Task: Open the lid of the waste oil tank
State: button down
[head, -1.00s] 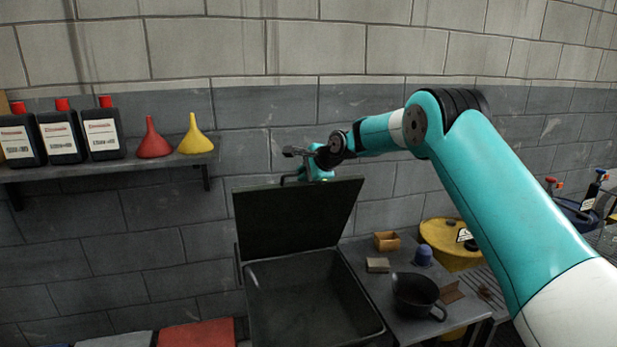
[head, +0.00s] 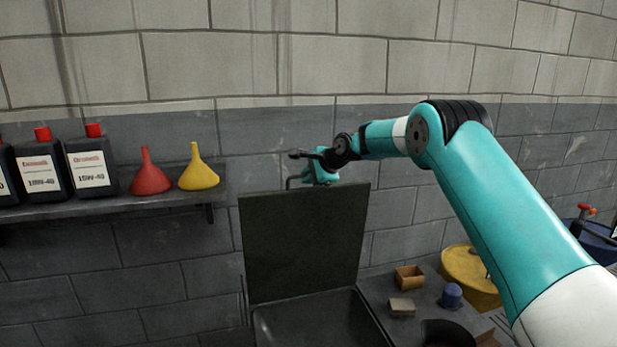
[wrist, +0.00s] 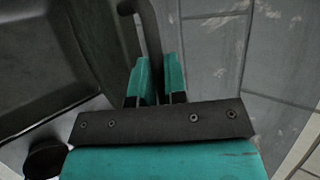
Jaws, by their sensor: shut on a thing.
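The waste oil tank (head: 318,322) is a dark open basin at the bottom middle of the head view, cut off by the frame edge. Its dark flat lid (head: 303,240) stands raised, near upright, at the tank's back edge. My gripper (head: 314,178) is at the lid's top edge. In the wrist view, the teal fingers (wrist: 157,82) are shut on the lid's dark bar handle (wrist: 149,32). The tank's inside (wrist: 45,65) shows at the left there. In the head view, the gripper body partly hides the grip on the handle.
A block wall stands close behind the lid. A shelf (head: 110,208) at left holds black bottles (head: 90,165), a red funnel (head: 150,175) and a yellow funnel (head: 199,172). Right of the tank are a small wooden box (head: 409,276), a blue cup (head: 451,295) and a yellow drum (head: 470,275).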

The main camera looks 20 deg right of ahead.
jog(key=shift+a, duration=0.1)
jog(key=c, duration=1.2)
grip_release()
jog(key=shift+s, duration=0.1)
jog(key=b+v, duration=0.6)
jog(key=v, duration=1.1)
jog(key=shift+d+r, duration=0.2)
jog(key=s+a+f+n+g+b, duration=0.1)
jog(key=s+a+f+n+g, duration=0.1)
jog(key=s+a+f+n, duration=0.3)
jog(key=s+a+n+g+y+b, duration=0.1)
jog(key=s+a+n, duration=0.2)
jog(key=s+a, duration=0.4)
jog(key=s+a+f+n+g+b, duration=0.1)
jog(key=s+a+f+n+g, duration=0.15)
jog(key=s+a+n, duration=0.35)
jog(key=s+f+n+g, duration=0.1)
jog(key=s+f+n, duration=0.2)
jog(key=s, duration=0.5)
jog(key=s+a+f+n+g+b, duration=0.1)
jog(key=s+f+n, duration=0.2)
jog(key=s, duration=0.5)
jog(key=s+a+f+n+g+h, duration=0.1)
jog(key=s+f+n, duration=0.3)
jog(key=s, duration=0.4)
jog(key=shift+a+f+g+b, duration=0.15)
jog(key=shift+f+g+b, duration=0.25)
jog(key=shift+g, duration=0.15)
